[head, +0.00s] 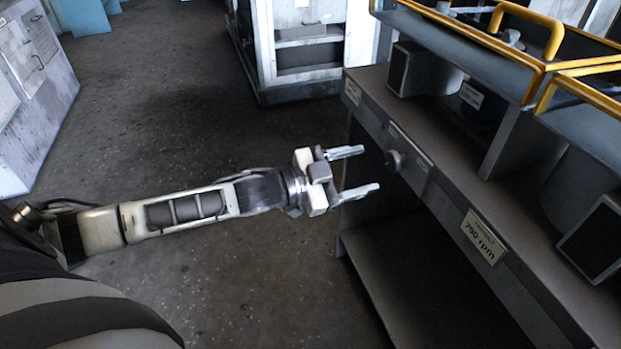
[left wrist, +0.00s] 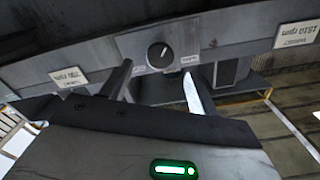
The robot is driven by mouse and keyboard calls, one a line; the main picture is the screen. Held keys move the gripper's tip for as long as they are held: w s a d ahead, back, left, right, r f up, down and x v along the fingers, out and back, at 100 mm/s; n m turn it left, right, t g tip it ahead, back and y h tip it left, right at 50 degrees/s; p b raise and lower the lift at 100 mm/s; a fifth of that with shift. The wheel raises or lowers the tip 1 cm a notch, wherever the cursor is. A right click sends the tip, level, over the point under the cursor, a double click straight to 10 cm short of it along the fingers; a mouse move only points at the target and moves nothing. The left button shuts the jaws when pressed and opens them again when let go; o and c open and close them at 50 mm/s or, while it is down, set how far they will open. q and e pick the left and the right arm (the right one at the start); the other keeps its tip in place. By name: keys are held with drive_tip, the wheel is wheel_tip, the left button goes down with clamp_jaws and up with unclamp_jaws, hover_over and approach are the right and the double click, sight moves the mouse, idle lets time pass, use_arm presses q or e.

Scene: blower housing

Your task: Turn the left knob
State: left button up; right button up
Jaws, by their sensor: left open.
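The knob (head: 393,160) is a small round grey knob on the front panel of the grey bench. In the left wrist view the knob (left wrist: 160,55) is dark with a pale pointer line, and it sits above and between my fingers. My left gripper (head: 362,171) is open and empty. Its two fingers point toward the bench front, with a gap between the fingertips and the knob. In the left wrist view the left gripper (left wrist: 158,80) shows its two fingers spread apart. My right gripper is not in view.
The bench front (head: 440,190) carries a "750 rpm" label (head: 484,237); another label (left wrist: 297,35) reads upside down in the left wrist view. Yellow-railed trays (head: 540,70) stand above the bench at right. A lower shelf (head: 400,270) lies beneath. Open floor (head: 180,110) lies left.

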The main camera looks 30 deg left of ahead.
use_arm(q)
drive_tip(key=v, duration=1)
drive_tip(key=shift+s+a+p, duration=0.25)
drive_tip(key=shift+s+p, duration=0.05)
drive_tip(key=shift+p, duration=0.1)
drive_tip(key=s+d+f+n+g+y+p, duration=0.3)
drive_tip(key=s+d+f+n+y, duration=0.4)
drive_tip(key=s+d+f+n, duration=0.3)
drive_tip(key=shift+s+d+f+g+y+p, duration=0.25)
drive_tip(key=shift+d+p, duration=0.4)
drive_tip(key=shift+d, duration=0.65)
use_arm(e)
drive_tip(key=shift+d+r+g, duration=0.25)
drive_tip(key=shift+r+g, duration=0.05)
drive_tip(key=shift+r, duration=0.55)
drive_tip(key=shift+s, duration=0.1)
